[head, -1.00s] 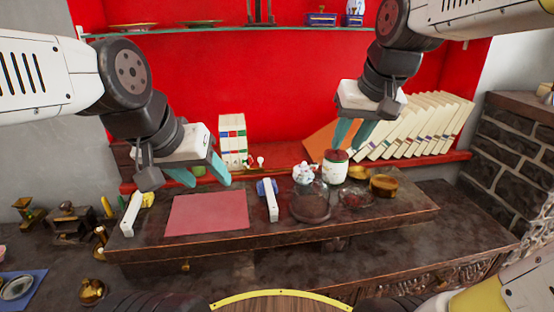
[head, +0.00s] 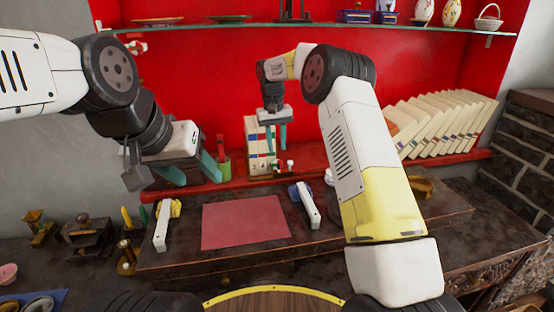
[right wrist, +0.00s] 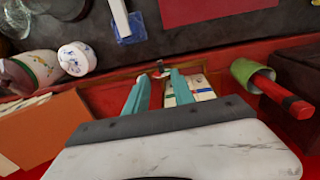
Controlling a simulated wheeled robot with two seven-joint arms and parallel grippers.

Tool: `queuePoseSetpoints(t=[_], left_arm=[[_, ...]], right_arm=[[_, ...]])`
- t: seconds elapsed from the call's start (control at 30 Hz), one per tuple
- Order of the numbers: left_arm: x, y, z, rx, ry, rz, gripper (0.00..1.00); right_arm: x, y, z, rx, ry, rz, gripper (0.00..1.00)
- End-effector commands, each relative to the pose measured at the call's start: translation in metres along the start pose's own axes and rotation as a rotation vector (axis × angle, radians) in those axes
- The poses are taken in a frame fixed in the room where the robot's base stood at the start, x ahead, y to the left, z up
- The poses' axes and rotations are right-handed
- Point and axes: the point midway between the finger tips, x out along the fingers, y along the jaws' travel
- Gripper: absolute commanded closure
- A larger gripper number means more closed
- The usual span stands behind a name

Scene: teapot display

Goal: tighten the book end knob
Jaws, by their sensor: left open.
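A book end with small white knobs (head: 290,163) sits on the red shelf at the right foot of a block of upright books (head: 259,145). In the right wrist view a pale knob (right wrist: 158,69) shows just beyond my fingertips, with part of the books (right wrist: 200,88) beside it. My right gripper (head: 276,148) points down in front of the books, above and left of the knobs. It is open and empty, and its fingers (right wrist: 160,78) are apart from the knob. My left gripper (head: 196,175) is open and empty at the left, over the counter edge.
A green cup (head: 223,168) with a red item stands left of the books. A pink mat (head: 245,221) lies on the raised counter between two white-handled tools (head: 307,205). Leaning books (head: 440,125) fill the shelf's right. My right forearm hides part of the counter.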

Motion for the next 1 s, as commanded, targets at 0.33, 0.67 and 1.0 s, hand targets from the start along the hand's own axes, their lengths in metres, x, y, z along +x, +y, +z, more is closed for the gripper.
queuePoseSetpoints(t=[0.33, 0.67, 1.0], left_arm=[[0.000, 0.000, 0.000, 0.000, 0.000, 0.000, 0.44], [0.000, 0.000, 0.000, 0.000, 0.000, 0.000, 0.44], [0.000, 0.000, 0.000, 0.000, 0.000, 0.000, 0.44]], right_arm=[[0.046, -0.001, -0.002, 0.001, -0.010, 0.004, 0.70], [0.083, -0.001, -0.002, 0.001, -0.008, 0.004, 0.70], [0.085, -0.001, -0.002, 0.001, -0.007, 0.003, 0.80]])
